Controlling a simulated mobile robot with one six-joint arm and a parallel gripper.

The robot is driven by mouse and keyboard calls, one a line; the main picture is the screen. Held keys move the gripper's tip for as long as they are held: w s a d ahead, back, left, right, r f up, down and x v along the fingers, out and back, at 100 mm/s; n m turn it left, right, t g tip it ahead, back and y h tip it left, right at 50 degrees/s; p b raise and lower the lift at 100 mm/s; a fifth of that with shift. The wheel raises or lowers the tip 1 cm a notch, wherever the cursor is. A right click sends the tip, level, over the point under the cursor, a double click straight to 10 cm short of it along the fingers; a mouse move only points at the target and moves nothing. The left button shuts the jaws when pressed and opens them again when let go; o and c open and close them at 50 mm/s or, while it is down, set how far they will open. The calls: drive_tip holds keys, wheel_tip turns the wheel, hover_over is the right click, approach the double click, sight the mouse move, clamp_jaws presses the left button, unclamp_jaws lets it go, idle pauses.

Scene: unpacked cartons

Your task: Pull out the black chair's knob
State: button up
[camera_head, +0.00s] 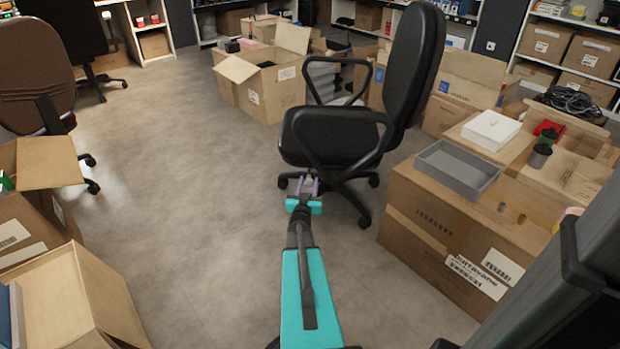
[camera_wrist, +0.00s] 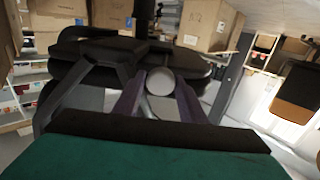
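The black chair (camera_head: 340,135) stands on the floor in the middle of the head view, its tall backrest leaning to the right. In the wrist view the chair's dark seat and armrest (camera_wrist: 110,55) fill the upper middle. A round grey knob (camera_wrist: 160,82) shows there at the seat's edge. My gripper (camera_head: 307,186) is at the near edge of the seat, just under it. In the wrist view its purple fingers stand apart (camera_wrist: 160,90), one on each side of the knob. I cannot tell whether they touch it. The knob is not clear in the head view.
Cartons with a grey tray (camera_head: 457,170) stand right of the chair. Open cartons (camera_head: 265,80) are behind it. A brown chair (camera_head: 32,75) and open boxes (camera_head: 80,300) line the left. The floor (camera_head: 180,160) between is clear.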

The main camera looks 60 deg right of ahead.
sight(310, 176)
drive_tip(key=shift+b+x, duration=0.45)
drive_tip(key=shift+x, duration=1.8)
drive_tip(key=shift+s, duration=0.1)
clamp_jaws()
